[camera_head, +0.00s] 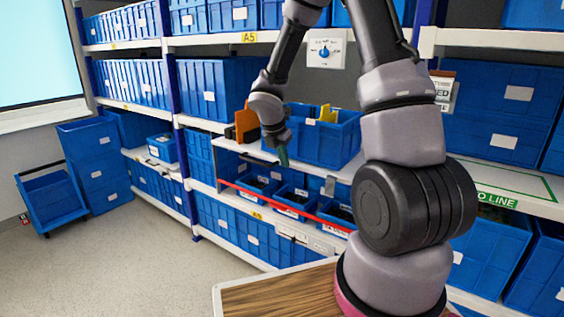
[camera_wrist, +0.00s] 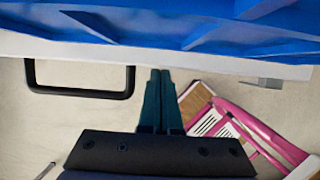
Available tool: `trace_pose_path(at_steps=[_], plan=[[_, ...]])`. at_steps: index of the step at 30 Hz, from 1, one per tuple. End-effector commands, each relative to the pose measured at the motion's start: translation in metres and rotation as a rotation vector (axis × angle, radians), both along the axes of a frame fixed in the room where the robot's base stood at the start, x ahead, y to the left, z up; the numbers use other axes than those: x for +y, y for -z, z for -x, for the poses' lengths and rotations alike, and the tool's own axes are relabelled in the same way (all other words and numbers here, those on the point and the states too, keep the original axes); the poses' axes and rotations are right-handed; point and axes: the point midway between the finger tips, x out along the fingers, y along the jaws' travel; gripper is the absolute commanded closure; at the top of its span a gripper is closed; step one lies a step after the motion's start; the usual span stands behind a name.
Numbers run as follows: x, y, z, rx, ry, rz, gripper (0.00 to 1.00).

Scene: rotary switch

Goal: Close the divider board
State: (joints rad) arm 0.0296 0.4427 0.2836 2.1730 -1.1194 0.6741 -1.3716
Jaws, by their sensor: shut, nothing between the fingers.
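An orange board (camera_head: 246,121) stands upright on the middle shelf, beside a black piece, to the left of a blue bin (camera_head: 335,148). It looks most like the divider board, but I cannot tell for sure. My gripper (camera_head: 284,157) points down in front of the shelf, to the right of the orange board and apart from it. Its green fingers are together and empty, also in the wrist view (camera_wrist: 160,82). A black handle loop (camera_wrist: 80,92) sticks out from the white shelf edge (camera_wrist: 200,57), left of the fingers. Part of the orange board is hidden by my wrist.
Small blue bins (camera_head: 295,198) sit on the shelf below, behind a red bar (camera_head: 285,207). A dial switch panel (camera_head: 326,49) is above the blue bin. A blue cart (camera_head: 50,195) stands at left. The floor (camera_head: 110,260) at lower left is clear.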

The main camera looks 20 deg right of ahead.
Motion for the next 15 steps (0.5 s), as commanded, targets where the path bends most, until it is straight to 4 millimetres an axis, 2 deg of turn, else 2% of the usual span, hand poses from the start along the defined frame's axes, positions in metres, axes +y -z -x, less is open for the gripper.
trace_pose_path(at_steps=[15], plan=[[-0.072, 0.0, -0.056, -0.002, 0.005, 0.001, 1.0]])
